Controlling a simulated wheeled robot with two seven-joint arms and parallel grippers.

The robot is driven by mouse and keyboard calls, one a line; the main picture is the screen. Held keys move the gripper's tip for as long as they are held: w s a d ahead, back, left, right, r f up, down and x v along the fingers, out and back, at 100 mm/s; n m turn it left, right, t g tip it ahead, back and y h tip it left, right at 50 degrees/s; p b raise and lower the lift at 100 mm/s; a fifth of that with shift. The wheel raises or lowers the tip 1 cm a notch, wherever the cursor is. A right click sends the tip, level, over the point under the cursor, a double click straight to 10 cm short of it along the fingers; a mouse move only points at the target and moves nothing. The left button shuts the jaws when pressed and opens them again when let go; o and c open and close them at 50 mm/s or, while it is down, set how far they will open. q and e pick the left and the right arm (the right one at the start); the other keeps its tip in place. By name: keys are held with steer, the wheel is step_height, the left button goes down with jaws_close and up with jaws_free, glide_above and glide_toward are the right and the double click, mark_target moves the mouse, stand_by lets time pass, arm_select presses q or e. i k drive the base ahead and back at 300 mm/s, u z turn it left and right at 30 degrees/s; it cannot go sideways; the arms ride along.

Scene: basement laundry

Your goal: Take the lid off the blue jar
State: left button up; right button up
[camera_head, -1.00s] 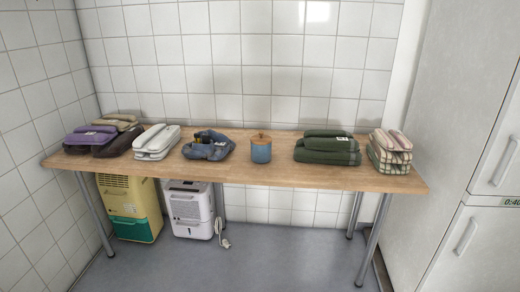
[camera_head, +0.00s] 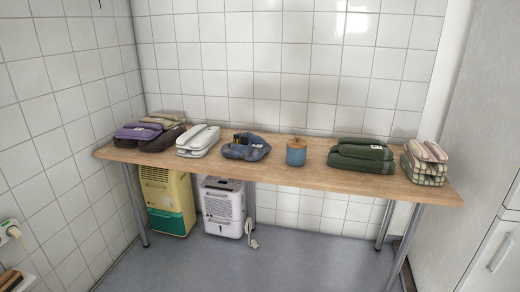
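The blue jar (camera_head: 296,156) stands upright on the wooden table (camera_head: 225,169), right of the middle of the view. Its brown wooden lid (camera_head: 297,141) with a small knob sits on top of it. Neither of my grippers shows in the head view. The table is some way ahead of me, across open floor.
Folded green cloths (camera_head: 361,155) lie right of the jar, and a blue-grey bundle (camera_head: 246,147) lies left of it. White, purple and checked folded piles stand farther out. A yellow-green unit (camera_head: 167,200) and a white dehumidifier (camera_head: 223,207) stand under the table. The floor (camera_head: 270,270) in front is clear.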

mark_target(297, 143)
steer(key=u, duration=1.6)
steer(key=i, duration=0.3)
steer(key=z, duration=1.2)
steer(key=i, duration=1.45)
steer(key=z, duration=1.15)
